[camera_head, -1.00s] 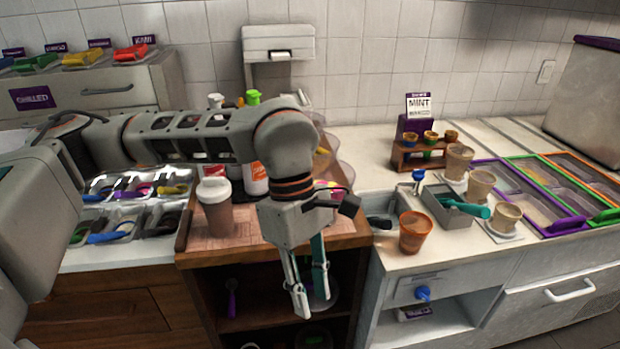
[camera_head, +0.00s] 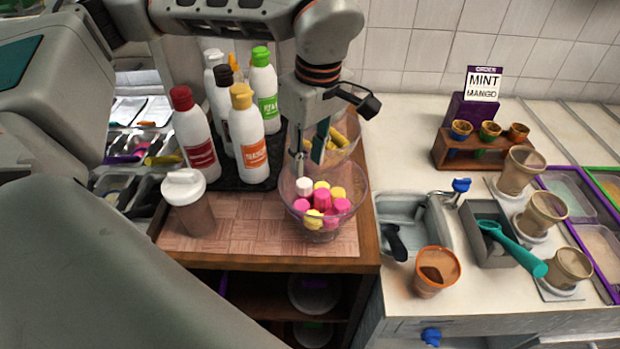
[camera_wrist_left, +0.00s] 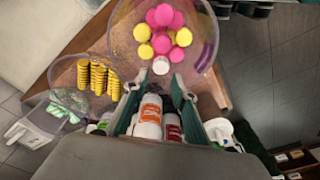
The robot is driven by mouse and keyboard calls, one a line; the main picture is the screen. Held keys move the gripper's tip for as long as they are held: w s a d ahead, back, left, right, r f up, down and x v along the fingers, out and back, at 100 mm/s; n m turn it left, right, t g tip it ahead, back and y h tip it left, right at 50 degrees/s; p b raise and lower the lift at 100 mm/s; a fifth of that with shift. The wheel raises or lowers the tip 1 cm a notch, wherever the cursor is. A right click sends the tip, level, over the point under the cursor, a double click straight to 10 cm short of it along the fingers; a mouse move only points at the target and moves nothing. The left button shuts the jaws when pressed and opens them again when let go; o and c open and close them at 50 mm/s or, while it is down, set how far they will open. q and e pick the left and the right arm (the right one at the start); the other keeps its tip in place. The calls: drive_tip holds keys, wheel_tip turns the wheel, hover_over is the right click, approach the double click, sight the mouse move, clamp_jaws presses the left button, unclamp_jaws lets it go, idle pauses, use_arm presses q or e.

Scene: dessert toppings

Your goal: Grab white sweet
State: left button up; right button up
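The white sweet (camera_head: 304,186) lies at the left rear of a clear bowl (camera_head: 352,203), among pink and yellow sweets (camera_head: 323,200). In the left wrist view the white sweet (camera_wrist_left: 160,65) is at the bowl's near edge, just ahead of the fingertips. My left gripper (camera_head: 309,160) points down over the rear left of the bowl, directly above the white sweet. Its fingers (camera_wrist_left: 157,78) are apart in the wrist view, with nothing between them. Whether a fingertip touches the sweet cannot be told. My right gripper is not in view.
Several sauce bottles (camera_head: 245,135) stand close left of the gripper. A second bowl with yellow pieces (camera_head: 342,137) is behind. A lidded cup (camera_head: 187,203) stands at the left. The wooden board's front is clear.

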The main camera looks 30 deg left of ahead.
sight(305, 182)
use_arm(q)
drive_tip(key=shift+s+a+f, duration=0.1)
drive_tip(key=shift+f, duration=0.85)
drive_tip(key=f, duration=0.3)
drive_tip(key=shift+a+f+p, duration=0.2)
drive_tip(key=shift+p, duration=0.2)
drive_tip(key=shift+f, duration=0.55)
drive_tip(key=c, duration=0.3)
drive_tip(key=shift+c, duration=0.3)
drive_tip(key=shift+r, duration=0.1)
